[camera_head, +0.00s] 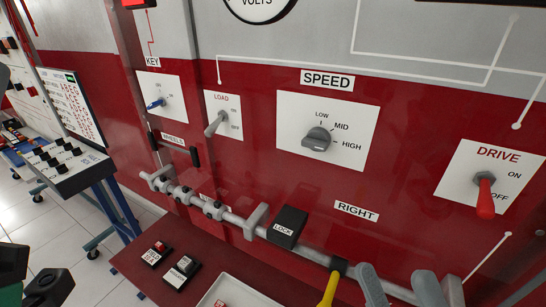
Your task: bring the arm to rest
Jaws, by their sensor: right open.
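My right gripper (399,284) is at the bottom right. Its two grey, rounded fingers stand apart, with nothing seen between them. They overlap the right end of the horizontal pipe (318,256) in the picture; I cannot tell whether they touch it. A yellow handle (328,290) hangs from the pipe just left of the fingers. Dark and green parts at the lower left look like my left arm, but no left fingers show.
The red and grey panel carries a blue key switch (155,104), a LOAD toggle (215,123), a SPEED knob (317,139) and a red DRIVE lever (485,195). A black LOCK block (287,227) sits on the pipe. A trolley console (65,166) stands left; tiled floor lies before it.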

